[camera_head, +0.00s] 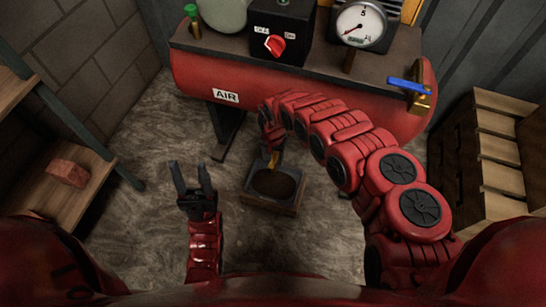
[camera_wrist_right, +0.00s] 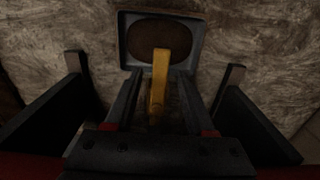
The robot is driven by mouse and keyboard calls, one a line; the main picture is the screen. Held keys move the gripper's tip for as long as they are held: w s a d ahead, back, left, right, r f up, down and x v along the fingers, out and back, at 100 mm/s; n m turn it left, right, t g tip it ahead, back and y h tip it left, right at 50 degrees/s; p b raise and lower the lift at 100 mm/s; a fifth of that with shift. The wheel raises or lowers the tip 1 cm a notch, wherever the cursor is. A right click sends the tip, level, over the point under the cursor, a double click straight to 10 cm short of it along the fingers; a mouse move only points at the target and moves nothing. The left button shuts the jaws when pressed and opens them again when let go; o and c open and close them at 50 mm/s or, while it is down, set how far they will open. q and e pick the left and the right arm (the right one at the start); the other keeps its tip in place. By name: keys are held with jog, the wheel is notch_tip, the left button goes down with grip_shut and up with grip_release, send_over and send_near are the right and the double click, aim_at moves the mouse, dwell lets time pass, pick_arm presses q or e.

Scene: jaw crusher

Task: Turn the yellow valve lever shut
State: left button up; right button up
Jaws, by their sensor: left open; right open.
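The yellow lever (camera_wrist_right: 159,82) stands out in the right wrist view, pointing toward the tray. A small part of the yellow lever (camera_head: 273,160) shows in the head view, below the red air tank's front; my right arm hides the rest. My right gripper (camera_wrist_right: 154,70) is open, with one dark finger on each side of the lever and visible gaps between. In the head view my right gripper (camera_head: 264,158) is mostly hidden by its arm. My left gripper (camera_head: 192,178) is open and empty, fingers pointing up in the picture, left of the tray.
A grey tray (camera_head: 251,187) with dark contents sits on the floor; its rim (camera_wrist_right: 126,54) also shows in the wrist view. The red air tank (camera_head: 190,72) carries a red switch, a gauge and a blue lever (camera_head: 408,85). Shelves stand left, wooden crates (camera_head: 497,150) right.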

jog(key=shift+c, duration=0.3)
grip_shut()
dwell(1.1)
